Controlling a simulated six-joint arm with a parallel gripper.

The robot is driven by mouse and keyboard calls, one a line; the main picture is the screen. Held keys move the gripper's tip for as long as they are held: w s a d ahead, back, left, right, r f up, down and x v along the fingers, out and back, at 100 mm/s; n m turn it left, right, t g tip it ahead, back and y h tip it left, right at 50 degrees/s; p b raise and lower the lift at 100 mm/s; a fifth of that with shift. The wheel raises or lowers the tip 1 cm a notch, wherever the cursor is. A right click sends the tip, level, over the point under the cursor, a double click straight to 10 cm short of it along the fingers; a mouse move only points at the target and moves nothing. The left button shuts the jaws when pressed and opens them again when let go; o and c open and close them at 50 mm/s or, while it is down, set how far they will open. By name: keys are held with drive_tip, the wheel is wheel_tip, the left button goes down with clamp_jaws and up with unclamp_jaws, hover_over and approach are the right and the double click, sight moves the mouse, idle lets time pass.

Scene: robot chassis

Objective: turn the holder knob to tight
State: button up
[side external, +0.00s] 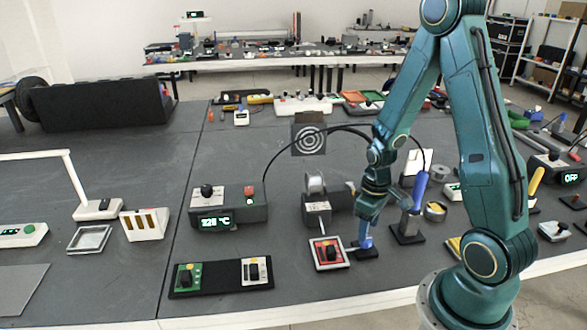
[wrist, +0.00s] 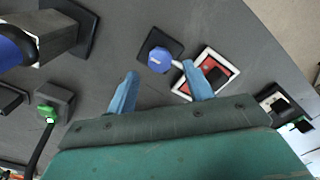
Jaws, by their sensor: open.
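The holder knob (wrist: 160,60) is blue and round with a pale line across its top. It stands on a square black base, and a thin light rod runs from it towards a red board in a white frame (wrist: 206,73). In the side view the blue knob (side external: 366,244) is just right of the framed red board (side external: 328,252). My gripper (wrist: 160,70) is open, its blue fingers apart on either side of the knob's line in the wrist view. In the side view my gripper (side external: 365,226) points down above the knob. I cannot tell whether the fingers touch it.
A blue-handled tool in a stand (side external: 413,205) is close on the right. A solder spool stand (side external: 316,190) is behind left. A display box (side external: 228,212) and a black tray with boards (side external: 220,282) are left. The table's front edge is near.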

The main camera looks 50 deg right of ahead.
drive_tip(key=shift+f, duration=1.7)
drive_tip(key=shift+c, duration=0.2)
drive_tip(key=c, duration=0.9)
